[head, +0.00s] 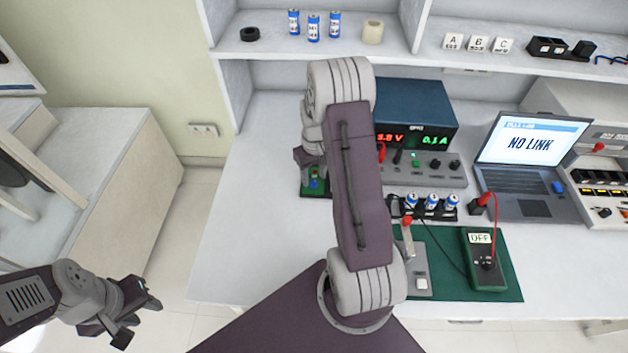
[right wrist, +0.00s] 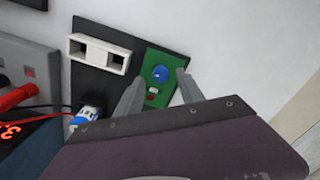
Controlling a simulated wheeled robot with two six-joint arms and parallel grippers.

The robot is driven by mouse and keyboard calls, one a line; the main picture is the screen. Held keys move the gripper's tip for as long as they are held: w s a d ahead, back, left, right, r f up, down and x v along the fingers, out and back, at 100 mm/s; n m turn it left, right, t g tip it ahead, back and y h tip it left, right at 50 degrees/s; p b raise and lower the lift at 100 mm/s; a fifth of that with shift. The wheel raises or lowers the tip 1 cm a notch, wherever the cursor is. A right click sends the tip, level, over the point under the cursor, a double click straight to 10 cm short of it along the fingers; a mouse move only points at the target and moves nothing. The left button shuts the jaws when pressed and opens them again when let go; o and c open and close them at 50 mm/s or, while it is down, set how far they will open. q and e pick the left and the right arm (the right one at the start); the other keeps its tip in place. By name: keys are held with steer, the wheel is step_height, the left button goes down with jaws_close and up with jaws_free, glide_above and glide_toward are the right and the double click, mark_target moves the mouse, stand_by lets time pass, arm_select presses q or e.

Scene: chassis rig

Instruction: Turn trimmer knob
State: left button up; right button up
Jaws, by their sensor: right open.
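The trimmer is a round blue knob (right wrist: 161,73) on a small green board (right wrist: 152,92), with a red part below the knob. My right gripper (right wrist: 159,77) is open, with one finger on each side of the knob. I cannot tell whether the fingers touch it. In the head view, the green board (head: 311,191) shows only partly, left of my right arm; the right gripper there is mostly hidden behind the arm. My left gripper (head: 140,318) is at the lower left, over the floor and away from the bench, and looks open and empty.
A power supply (head: 415,115) stands right of my right arm. A laptop (head: 530,150) reads "NO LINK". A multimeter (head: 486,262) lies on a green mat (head: 450,240). A white block (right wrist: 97,54) and a blue battery (right wrist: 86,116) sit near the board. The bench left of it is clear.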

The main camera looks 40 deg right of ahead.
mark_target(314, 184)
steer(key=shift+a+f, duration=0.1)
steer(key=shift+f, duration=1.1)
jaws_close()
steer(key=shift+r+n+p, duration=0.2)
steer(key=shift+n+p, duration=0.15)
steer(key=shift+n, duration=0.55)
steer(key=shift+f+n, duration=0.2)
steer(key=shift+n, duration=0.2)
jaws_free()
steer(key=shift+r, duration=0.1)
